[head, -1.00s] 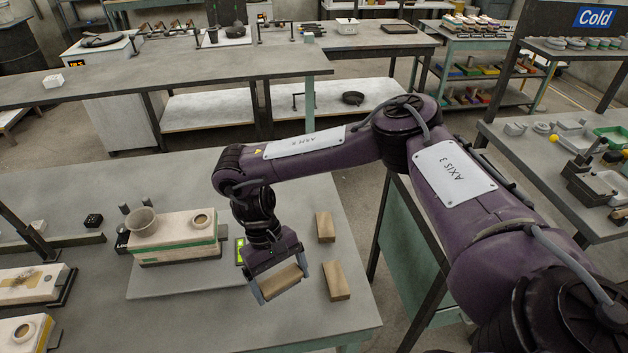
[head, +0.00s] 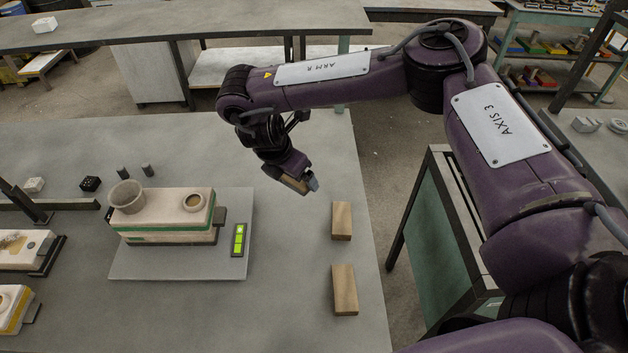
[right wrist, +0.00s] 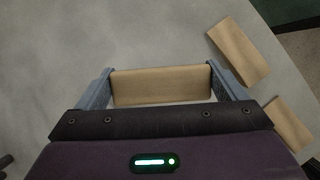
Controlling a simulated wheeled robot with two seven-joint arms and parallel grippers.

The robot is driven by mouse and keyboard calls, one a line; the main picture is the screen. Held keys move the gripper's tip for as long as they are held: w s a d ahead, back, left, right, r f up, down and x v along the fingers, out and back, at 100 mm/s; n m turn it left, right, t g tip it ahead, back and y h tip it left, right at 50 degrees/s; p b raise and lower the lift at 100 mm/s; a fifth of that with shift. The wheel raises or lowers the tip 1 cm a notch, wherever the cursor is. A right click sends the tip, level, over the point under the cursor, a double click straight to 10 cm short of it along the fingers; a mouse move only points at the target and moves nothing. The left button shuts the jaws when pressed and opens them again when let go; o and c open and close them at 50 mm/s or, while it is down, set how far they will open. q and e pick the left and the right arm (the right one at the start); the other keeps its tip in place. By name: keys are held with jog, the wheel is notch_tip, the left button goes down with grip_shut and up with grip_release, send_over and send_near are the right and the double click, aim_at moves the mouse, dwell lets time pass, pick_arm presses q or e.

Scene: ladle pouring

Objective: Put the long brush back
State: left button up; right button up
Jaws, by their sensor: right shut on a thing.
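My right gripper (head: 300,187) is above the far right part of the grey table, shut on a tan wooden block (right wrist: 162,88). The block spans crosswise between the two grey fingers in the right wrist view. No bristles show on it, so I cannot tell whether it is the long brush. Two similar tan blocks lie apart near the table's right edge, a far one (head: 342,221) and a near one (head: 344,289). They also show at the right of the right wrist view. No other brush shows. My left gripper is not in view.
A pale mould box (head: 165,222) with a green seam stands on a grey plate (head: 150,272), left of my right gripper. A cup (head: 127,197) sits on it. A small green-lit device (head: 239,240) lies beside it. A tool cart (head: 445,235) stands right of the table.

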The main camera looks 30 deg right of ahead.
jog(key=w+d+r+n+t+y+b, duration=0.35)
jog(key=w+d+n, duration=0.35)
jog(key=n, duration=0.5)
jog(key=shift+g+y, duration=0.25)
jog(key=shift+g, duration=0.2)
jog(key=f+b, duration=0.1)
jog(key=f, duration=0.1)
jog(key=d+f+b, duration=0.1)
jog(key=f, duration=0.2)
jog(key=f+b, duration=0.1)
jog(key=f, duration=0.1)
jog(key=shift+s+d+f, duration=0.2)
jog(key=shift+s, duration=0.2)
jog(key=shift+f, duration=1.55)
jog(key=o, duration=0.5)
jog(key=shift+b, duration=0.3)
jog(key=shift+o, duration=0.9)
